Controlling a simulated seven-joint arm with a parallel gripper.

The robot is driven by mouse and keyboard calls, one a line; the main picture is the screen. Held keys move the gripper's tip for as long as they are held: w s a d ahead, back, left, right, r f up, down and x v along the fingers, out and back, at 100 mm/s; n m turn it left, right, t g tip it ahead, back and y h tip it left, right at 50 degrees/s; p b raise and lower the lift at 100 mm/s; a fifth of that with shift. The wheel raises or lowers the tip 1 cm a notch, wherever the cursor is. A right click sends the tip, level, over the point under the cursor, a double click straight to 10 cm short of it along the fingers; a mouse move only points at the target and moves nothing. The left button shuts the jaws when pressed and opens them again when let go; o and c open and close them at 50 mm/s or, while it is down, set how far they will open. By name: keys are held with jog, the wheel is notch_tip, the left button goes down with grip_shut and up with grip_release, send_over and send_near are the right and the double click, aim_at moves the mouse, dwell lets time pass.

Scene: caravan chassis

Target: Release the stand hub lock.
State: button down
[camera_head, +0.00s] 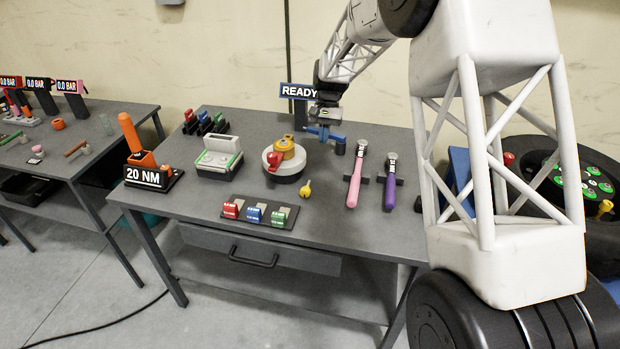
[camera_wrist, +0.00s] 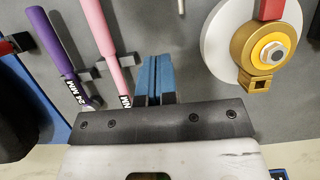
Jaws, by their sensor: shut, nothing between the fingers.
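The hub stand has a round white disc (camera_head: 270,172) with a gold hub (camera_head: 291,150) on top, in the middle of the table. A red lever (camera_head: 273,161) sits at the left front of the gold hub. In the wrist view the white disc (camera_wrist: 222,40), gold hub (camera_wrist: 247,52) and part of the red lever (camera_wrist: 270,9) show at the upper right. My gripper (camera_head: 324,136), with blue fingers, is to the right of the stand, apart from it. In the wrist view its fingers (camera_wrist: 155,68) are together and empty.
A pink-handled tool (camera_head: 354,187) and a purple-handled tool (camera_head: 390,190) lie right of the stand. A yellow knob (camera_head: 305,189) and a tray (camera_head: 247,225) of coloured blocks are in front. A READY sign (camera_head: 298,91) stands behind. A grey-white box (camera_head: 218,158) is to the left.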

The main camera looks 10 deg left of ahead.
aim_at(305, 192)
jog(key=a+f, duration=0.1)
jog(key=w+a+f, duration=0.1)
jog(key=a+f, duration=0.1)
jog(key=shift+w, duration=0.25)
jog(key=shift+f, duration=0.15)
jog(key=x, duration=0.9)
jog(key=shift+s+d, duration=0.1)
jog(key=shift+s, duration=0.1)
jog(key=shift+s+f, duration=0.2)
jog(key=shift+s, duration=0.75)
jog(key=shift+s+f, duration=0.1)
jog(key=shift+s, duration=1.05)
